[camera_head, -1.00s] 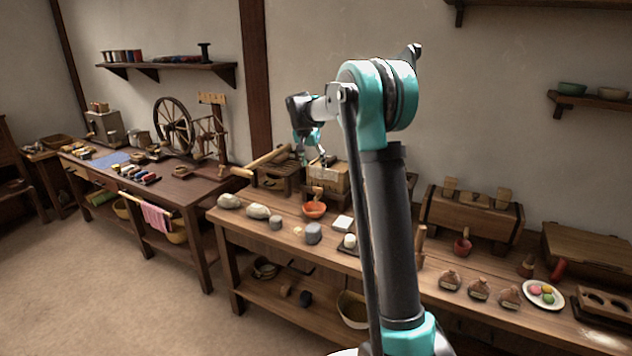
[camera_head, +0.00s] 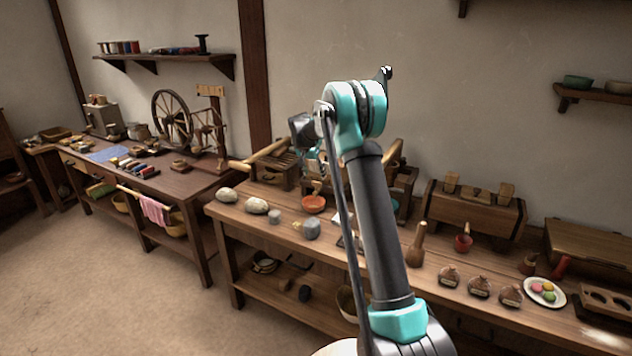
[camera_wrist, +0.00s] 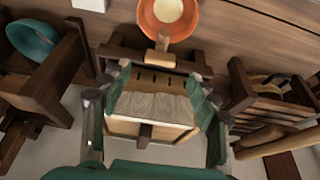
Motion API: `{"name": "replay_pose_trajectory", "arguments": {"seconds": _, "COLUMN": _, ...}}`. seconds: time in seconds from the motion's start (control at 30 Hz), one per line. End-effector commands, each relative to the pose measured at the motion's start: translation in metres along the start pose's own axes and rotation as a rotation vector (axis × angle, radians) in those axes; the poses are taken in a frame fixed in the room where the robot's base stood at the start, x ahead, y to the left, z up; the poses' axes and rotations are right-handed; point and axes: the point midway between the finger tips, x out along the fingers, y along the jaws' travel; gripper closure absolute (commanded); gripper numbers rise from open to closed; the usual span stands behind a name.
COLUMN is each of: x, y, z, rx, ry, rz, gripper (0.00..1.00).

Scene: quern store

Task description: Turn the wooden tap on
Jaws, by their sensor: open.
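The wooden tap (camera_wrist: 160,50) is a small pale wooden piece at the top middle of the wrist view. It sticks out from the front of a wooden box (camera_wrist: 150,106), over an orange bowl (camera_wrist: 145,22). In the head view the orange bowl (camera_head: 314,205) stands on the bench, and my arm hides most of the box. My gripper (camera_wrist: 160,85) is open, with its green fingers apart on either side of the box in the picture. Nothing is held between them. The tap lies a little beyond the fingertips in the wrist view; whether anything touches cannot be told.
A slatted wooden rack (camera_wrist: 270,108) is to the right in the wrist view. A dark wooden stand with a teal round part (camera_wrist: 33,38) is to the left. Stones (camera_head: 256,205), a pestle (camera_head: 416,245) and several small pots crowd the bench.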

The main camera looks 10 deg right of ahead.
Motion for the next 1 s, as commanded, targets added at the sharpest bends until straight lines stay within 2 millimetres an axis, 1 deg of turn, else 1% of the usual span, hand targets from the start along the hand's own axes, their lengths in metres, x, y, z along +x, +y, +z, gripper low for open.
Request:
{"name": "replay_pose_trajectory", "arguments": {"seconds": 0.03, "x": 0.010, "y": 0.000, "z": 0.000, "rx": 0.000, "ry": 0.000, "rz": 0.000, "gripper": 0.40}}
{"name": "replay_pose_trajectory", "arguments": {"seconds": 0.1, "x": 0.021, "y": 0.000, "z": 0.000, "rx": 0.000, "ry": 0.000, "rz": 0.000, "gripper": 0.40}}
{"name": "replay_pose_trajectory", "arguments": {"seconds": 0.2, "x": 0.034, "y": -0.001, "z": 0.000, "rx": 0.000, "ry": 0.000, "rz": 0.000, "gripper": 0.40}}
{"name": "replay_pose_trajectory", "arguments": {"seconds": 0.3, "x": 0.043, "y": 0.000, "z": 0.000, "rx": 0.000, "ry": 0.000, "rz": -0.001, "gripper": 0.40}}
{"name": "replay_pose_trajectory", "arguments": {"seconds": 0.43, "x": 0.049, "y": 0.000, "z": 0.000, "rx": 0.000, "ry": 0.000, "rz": -0.001, "gripper": 0.40}}
{"name": "replay_pose_trajectory", "arguments": {"seconds": 0.7, "x": 0.050, "y": 0.000, "z": 0.000, "rx": 0.000, "ry": 0.000, "rz": 0.000, "gripper": 0.40}}
{"name": "replay_pose_trajectory", "arguments": {"seconds": 1.0, "x": 0.049, "y": 0.000, "z": 0.000, "rx": 0.000, "ry": 0.000, "rz": 0.000, "gripper": 0.77}}
